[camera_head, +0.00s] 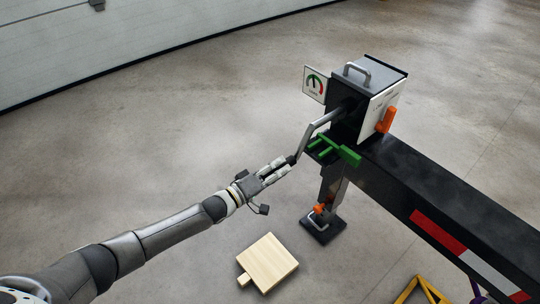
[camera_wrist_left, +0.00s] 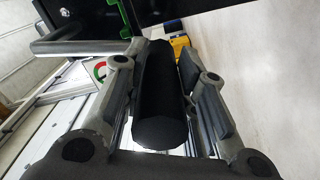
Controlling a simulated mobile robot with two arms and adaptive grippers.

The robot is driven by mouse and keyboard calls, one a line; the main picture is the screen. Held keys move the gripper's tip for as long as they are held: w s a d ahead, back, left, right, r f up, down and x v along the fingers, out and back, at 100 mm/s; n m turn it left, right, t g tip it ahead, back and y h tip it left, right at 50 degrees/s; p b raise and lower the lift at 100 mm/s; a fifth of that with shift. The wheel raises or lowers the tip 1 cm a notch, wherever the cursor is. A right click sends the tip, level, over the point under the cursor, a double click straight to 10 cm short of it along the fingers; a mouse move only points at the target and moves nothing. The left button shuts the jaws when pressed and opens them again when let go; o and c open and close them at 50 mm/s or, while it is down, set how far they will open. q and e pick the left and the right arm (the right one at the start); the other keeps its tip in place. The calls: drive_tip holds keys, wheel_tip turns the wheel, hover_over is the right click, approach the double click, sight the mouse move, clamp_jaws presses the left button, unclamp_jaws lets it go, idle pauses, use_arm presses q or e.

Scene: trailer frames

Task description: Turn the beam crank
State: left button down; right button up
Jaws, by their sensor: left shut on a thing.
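The beam crank (camera_head: 318,127) is a grey bent rod that comes out of the dark box at the end of the black beam (camera_head: 430,200). Its black grip end points down and left. My left gripper (camera_head: 283,165) is at this end, its fingers around the grip. In the left wrist view the black cylindrical grip (camera_wrist_left: 160,95) lies between the two fingers, and my left gripper (camera_wrist_left: 165,80) is shut on it. The grey crank rod (camera_wrist_left: 75,45) also shows there at upper left. My right gripper is in neither view.
A gauge sign (camera_head: 315,85) stands beside the box (camera_head: 372,70). A green part (camera_head: 335,149) sits below the crank, close to my gripper. An orange lever (camera_head: 386,120) is on the box. A wooden block (camera_head: 268,262) lies on the floor near the support foot (camera_head: 322,230). The floor at left is clear.

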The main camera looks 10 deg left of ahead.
use_arm(q)
drive_tip(key=shift+s+d+f+n+p, duration=0.2)
drive_tip(key=shift+s+d+n, duration=0.5)
drive_tip(key=shift+d+n, duration=0.15)
drive_tip(key=shift+s+d+f+n+p, duration=0.15)
drive_tip(key=shift+s+d+n, duration=0.55)
drive_tip(key=shift+d, duration=0.2)
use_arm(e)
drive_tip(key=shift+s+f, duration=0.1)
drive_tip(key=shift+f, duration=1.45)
use_arm(q)
drive_tip(key=c, duration=1.2)
unclamp_jaws()
drive_tip(key=shift+o, duration=0.3)
drive_tip(key=shift+s+a+f, duration=0.25)
drive_tip(key=shift+s, duration=0.05)
drive_tip(key=v, duration=1.1)
drive_tip(key=shift+r, duration=0.3)
drive_tip(key=shift+a, duration=0.15)
